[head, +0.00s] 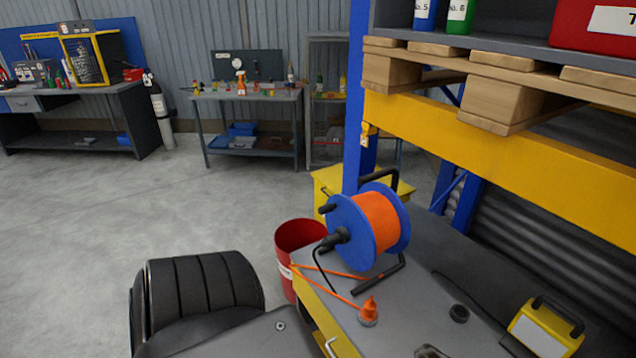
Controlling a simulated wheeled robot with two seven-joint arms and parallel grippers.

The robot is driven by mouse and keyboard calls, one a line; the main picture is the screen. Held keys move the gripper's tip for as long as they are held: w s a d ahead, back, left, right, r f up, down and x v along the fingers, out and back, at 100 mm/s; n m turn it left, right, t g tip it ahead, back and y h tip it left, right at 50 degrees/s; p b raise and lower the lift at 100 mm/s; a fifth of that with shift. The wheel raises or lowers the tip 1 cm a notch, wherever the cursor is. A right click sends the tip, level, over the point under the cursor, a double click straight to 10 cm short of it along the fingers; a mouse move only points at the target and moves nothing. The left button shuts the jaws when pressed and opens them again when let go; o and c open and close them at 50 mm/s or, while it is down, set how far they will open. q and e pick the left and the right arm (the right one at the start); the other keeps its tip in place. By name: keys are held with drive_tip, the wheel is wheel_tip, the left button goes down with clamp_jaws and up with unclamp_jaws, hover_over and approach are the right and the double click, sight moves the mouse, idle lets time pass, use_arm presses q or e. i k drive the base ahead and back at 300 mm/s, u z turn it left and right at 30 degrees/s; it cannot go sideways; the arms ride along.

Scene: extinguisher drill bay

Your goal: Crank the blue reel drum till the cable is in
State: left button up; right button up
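The blue reel drum (345,218) stands on a black tubular frame (385,275) on the grey bench top. Orange cable (382,222) is wound thickly between its two blue flanges. Neither of my grippers is identifiable in the head view.
A red bin (297,237) stands left of the bench. A blue post (357,110) and a yellow shelf beam (520,160) rise behind the reel. Open floor (130,210) lies left.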

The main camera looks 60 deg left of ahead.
sight(376, 220)
drive_tip(key=z, duration=1.5)
drive_tip(key=k, duration=0.8)
drive_tip(key=u, duration=1.5)
